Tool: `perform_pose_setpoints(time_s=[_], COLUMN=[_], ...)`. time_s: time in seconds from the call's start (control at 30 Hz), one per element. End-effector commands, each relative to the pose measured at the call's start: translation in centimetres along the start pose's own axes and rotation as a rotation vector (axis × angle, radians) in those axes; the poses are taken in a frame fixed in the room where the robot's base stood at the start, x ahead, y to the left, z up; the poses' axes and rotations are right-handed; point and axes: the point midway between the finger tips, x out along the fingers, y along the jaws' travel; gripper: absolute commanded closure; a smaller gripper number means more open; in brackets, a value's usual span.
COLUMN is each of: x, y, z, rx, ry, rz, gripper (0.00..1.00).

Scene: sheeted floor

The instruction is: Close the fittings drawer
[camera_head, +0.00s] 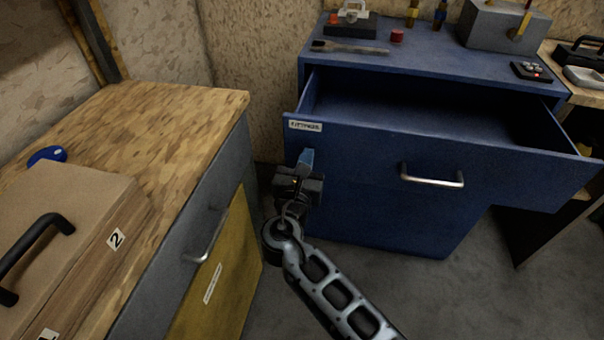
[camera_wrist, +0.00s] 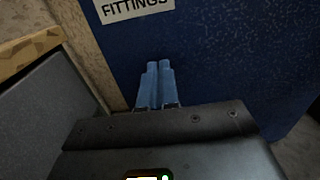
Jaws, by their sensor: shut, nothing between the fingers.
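The fittings drawer (camera_head: 360,160) is blue and pulled well out of a blue cabinet (camera_head: 340,60). Its inside looks empty where it shows. A white "FITTINGS" label (camera_head: 305,125) sits at the upper left of its front, and a silver bar handle (camera_head: 432,177) is right of the middle. My gripper (camera_head: 307,158) is just below the label, in front of the drawer's left part, left of the handle. In the wrist view the blue fingers (camera_wrist: 157,82) are together with nothing between them, pointing at the blue front below the label (camera_wrist: 138,7). I cannot tell whether they touch it.
A wood-topped workbench (camera_head: 165,125) with a grey drawer and yellow door stands close on the left, bearing a box (camera_head: 70,230). On the cabinet top lie a brush (camera_head: 350,48), a red cap (camera_head: 397,36) and a grey box (camera_head: 505,22). Grey floor is clear at lower right.

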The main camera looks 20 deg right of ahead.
Motion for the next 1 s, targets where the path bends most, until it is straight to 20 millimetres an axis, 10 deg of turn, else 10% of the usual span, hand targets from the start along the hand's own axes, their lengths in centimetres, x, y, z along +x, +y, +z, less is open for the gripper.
perform_pose_setpoints(time_s=[0.6, 1.0], x=[16.8, 22.2], y=[-0.1, -0.1], z=[-0.3, -0.1], rx=[0.001, 0.000], ry=[-0.002, -0.001], rz=[-0.004, -0.001], gripper=[1.00, 1.00])
